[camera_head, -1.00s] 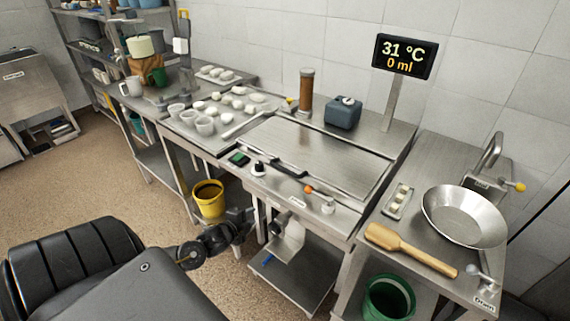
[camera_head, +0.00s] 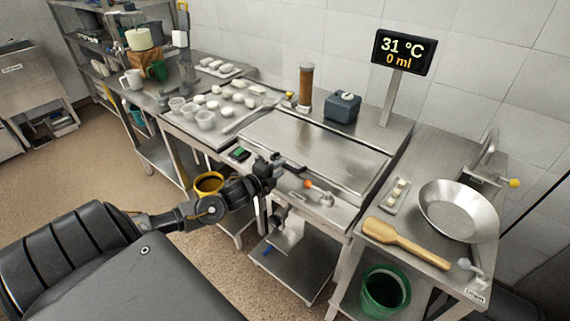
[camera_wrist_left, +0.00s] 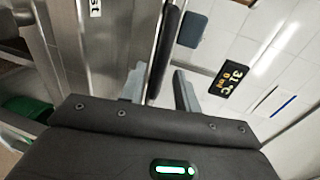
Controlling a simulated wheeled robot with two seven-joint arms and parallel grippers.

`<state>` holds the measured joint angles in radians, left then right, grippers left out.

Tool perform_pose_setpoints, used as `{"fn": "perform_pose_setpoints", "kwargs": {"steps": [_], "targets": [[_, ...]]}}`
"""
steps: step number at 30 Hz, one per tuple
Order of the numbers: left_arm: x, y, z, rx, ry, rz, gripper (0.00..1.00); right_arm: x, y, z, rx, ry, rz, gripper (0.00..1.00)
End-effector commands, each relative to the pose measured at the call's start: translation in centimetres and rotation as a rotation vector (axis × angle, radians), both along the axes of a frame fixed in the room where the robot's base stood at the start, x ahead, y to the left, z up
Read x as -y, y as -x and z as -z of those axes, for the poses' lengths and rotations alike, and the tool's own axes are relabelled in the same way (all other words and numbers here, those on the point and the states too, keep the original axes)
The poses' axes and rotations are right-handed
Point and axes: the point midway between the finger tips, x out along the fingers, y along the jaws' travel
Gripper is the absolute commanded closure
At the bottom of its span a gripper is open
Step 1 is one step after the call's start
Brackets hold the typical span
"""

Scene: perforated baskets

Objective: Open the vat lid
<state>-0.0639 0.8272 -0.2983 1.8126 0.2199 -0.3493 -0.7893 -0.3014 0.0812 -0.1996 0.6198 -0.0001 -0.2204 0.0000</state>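The vat lid (camera_head: 310,146) is a flat steel panel lying closed on the counter in the head view. Its dark handle (camera_head: 290,164) runs along the front edge; my left gripper partly hides it. My left gripper (camera_head: 279,163) is at the left part of this handle. In the left wrist view the two grey fingers (camera_wrist_left: 160,86) stand apart, with the dark handle bar (camera_wrist_left: 166,50) between or just beyond them. I cannot tell whether a finger touches it. My right gripper is not in view.
A temperature display (camera_head: 403,53) stands behind the vat. A blue-grey box (camera_head: 342,107) and a brown cylinder (camera_head: 306,86) stand behind the lid. A tray of white pieces (camera_head: 225,108) lies to the left. A steel pan (camera_head: 458,210) and wooden paddle (camera_head: 407,242) lie to the right.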

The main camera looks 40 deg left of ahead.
Motion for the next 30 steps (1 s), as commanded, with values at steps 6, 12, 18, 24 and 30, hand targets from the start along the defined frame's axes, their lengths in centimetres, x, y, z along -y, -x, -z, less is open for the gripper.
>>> {"fn": "perform_pose_setpoints", "kwargs": {"steps": [6, 12, 18, 24, 30], "targets": [[-0.1, -2.8, 0.5, 0.000, 0.001, -0.001, 0.68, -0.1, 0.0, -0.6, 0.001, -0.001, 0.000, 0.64], [0.0, -3.6, 0.8, 0.000, 0.001, 0.001, 0.68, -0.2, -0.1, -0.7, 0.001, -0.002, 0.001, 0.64], [0.0, -3.7, 0.8, 0.000, 0.001, 0.001, 0.68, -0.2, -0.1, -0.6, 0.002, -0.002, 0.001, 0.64], [0.0, -3.6, 0.8, 0.000, 0.000, 0.001, 0.92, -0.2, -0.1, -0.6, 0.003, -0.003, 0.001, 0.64], [0.0, -3.6, 0.8, -0.001, 0.000, 0.001, 1.00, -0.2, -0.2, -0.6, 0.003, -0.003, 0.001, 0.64]]}}
